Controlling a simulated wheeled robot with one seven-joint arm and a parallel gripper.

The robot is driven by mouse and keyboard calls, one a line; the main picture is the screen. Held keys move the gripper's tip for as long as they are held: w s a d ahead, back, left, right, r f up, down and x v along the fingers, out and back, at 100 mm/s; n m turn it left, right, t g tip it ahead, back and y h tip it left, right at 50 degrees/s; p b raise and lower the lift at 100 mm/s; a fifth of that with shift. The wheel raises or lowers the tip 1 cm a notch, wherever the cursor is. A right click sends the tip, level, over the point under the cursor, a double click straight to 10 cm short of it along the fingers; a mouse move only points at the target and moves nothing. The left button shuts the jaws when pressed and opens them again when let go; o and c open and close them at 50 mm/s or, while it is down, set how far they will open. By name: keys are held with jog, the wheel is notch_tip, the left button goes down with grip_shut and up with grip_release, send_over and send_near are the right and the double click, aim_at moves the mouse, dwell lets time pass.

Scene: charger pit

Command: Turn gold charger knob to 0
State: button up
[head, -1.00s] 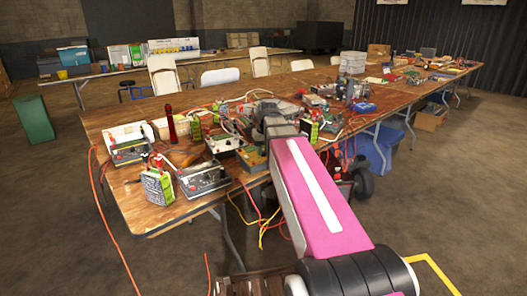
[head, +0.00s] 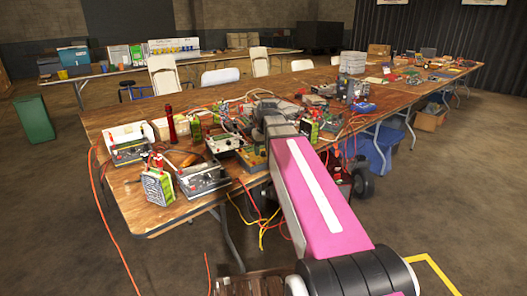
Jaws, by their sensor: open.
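My gripper (head: 262,137) is at the far end of my pink arm, over the near edge of the long wooden table. Its fingers are small and mostly hidden by the grey wrist. A yellowish box (head: 252,159), which looks like the gold charger, sits just below and left of it, partly covered by my arm. I cannot make out its knob or the knob's setting. I cannot tell whether the gripper touches the box.
Other charger boxes stand close by: a white-sided one (head: 222,144), a grey one (head: 203,179) and one at the left (head: 130,149). Green-and-black batteries (head: 158,187), a red flashlight (head: 172,126) and loose cables crowd the table (head: 150,215). Its front-left corner is bare.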

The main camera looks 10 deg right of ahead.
aim_at(266, 158)
notch_tip(266, 158, up, 11)
jog(key=s, duration=0.1)
jog(key=shift+s+d+f, duration=0.15)
jog(key=shift+d+f, duration=0.05)
jog(key=shift+d, duration=0.15)
jog(key=shift+s, duration=0.15)
dwell(0.3)
